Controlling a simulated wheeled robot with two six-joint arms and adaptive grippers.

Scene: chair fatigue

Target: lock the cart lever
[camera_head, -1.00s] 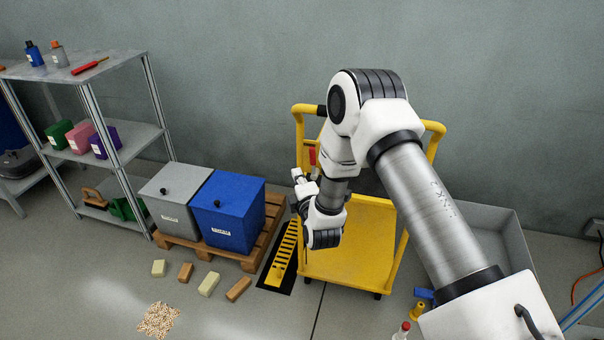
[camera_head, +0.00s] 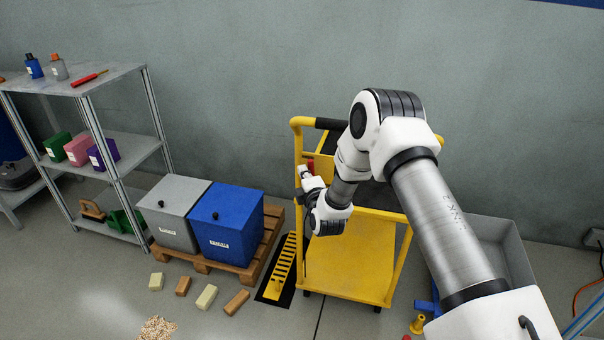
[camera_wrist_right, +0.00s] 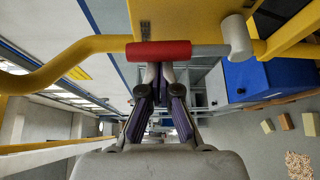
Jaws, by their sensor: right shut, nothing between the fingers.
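The yellow cart (camera_head: 350,262) stands on the floor near the wall. Its lever has a red sleeve (camera_head: 310,163) beside the left upright of the frame. In the right wrist view the red sleeve (camera_wrist_right: 160,51) sits on a grey bar with a pale round end (camera_wrist_right: 237,37), in front of the yellow frame. My right gripper (camera_head: 304,172) is at the lever. In the wrist view its fingers (camera_wrist_right: 162,72) are shut and empty, with the tips at the lower edge of the sleeve; I cannot tell whether they touch. My left gripper is not in view.
A grey bin (camera_head: 180,210) and a blue bin (camera_head: 228,222) stand on a wooden pallet left of the cart. A yellow slotted ramp (camera_head: 282,268) lies between. Several blocks lie in front. A shelf (camera_head: 110,150) stands at left, a grey container (camera_head: 500,245) at right.

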